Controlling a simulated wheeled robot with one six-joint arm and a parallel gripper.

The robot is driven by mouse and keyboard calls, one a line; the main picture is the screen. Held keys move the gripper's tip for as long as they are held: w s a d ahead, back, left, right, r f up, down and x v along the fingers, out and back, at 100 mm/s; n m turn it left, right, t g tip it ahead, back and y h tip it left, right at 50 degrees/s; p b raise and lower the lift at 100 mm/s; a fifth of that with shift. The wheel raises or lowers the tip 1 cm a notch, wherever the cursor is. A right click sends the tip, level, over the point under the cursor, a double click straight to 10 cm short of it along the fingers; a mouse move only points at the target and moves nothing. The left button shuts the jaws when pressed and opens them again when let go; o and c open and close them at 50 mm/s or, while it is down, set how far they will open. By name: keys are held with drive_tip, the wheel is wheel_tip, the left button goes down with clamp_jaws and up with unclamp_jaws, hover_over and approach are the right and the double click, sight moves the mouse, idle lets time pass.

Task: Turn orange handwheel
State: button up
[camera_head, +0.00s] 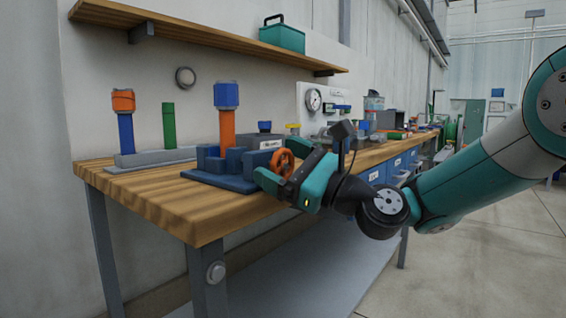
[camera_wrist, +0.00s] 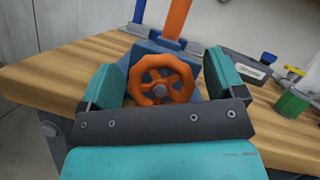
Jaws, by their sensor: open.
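The orange handwheel (camera_head: 282,163) faces out from the blue vise-like block (camera_head: 226,183) on the wooden bench. In the wrist view the handwheel (camera_wrist: 165,80) shows as a spoked ring with a grey hub, between and beyond the fingers. My gripper (camera_head: 284,182) is teal and black and comes in from the right. In the wrist view my gripper (camera_wrist: 163,85) is open, with one finger on each side of the wheel. Gaps show between the fingers and the rim; whether either one touches it I cannot tell. The gripper's body hides the lowest part of the wheel's surroundings.
An orange post with a blue cap (camera_head: 227,108) rises from the block. A grey rack (camera_head: 152,159) holds a blue post with an orange cap and a green post. A grey box (camera_head: 264,141) stands behind. The wooden bench's (camera_head: 205,220) front left is clear.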

idle(0.3)
drive_tip(key=m+t+h, duration=0.1)
drive_tip(key=m, duration=0.2)
drive_tip(key=m+t+p, duration=0.1)
drive_tip(key=m+t, duration=0.1)
drive_tip(key=m, duration=0.2)
drive_tip(key=shift+r+h, duration=0.1)
drive_tip(key=shift+h, duration=0.3)
drive_tip(key=f+b+v, duration=0.1)
drive_tip(key=b+v, duration=1.7)
drive_tip(key=s+a+r+n+g+h+p, duration=0.55)
drive_tip(key=r+n+g+p, duration=0.2)
drive_tip(key=n+p, duration=1.25)
drive_tip(key=s+d+r+n+g+h+p, duration=0.5)
drive_tip(key=s+r+n+p, duration=0.5)
drive_tip(key=p, duration=1.5)
drive_tip(key=shift+s+d+r+h, duration=0.3)
drive_tip(key=shift+s+d+h, duration=0.15)
drive_tip(key=shift+h, duration=0.7)
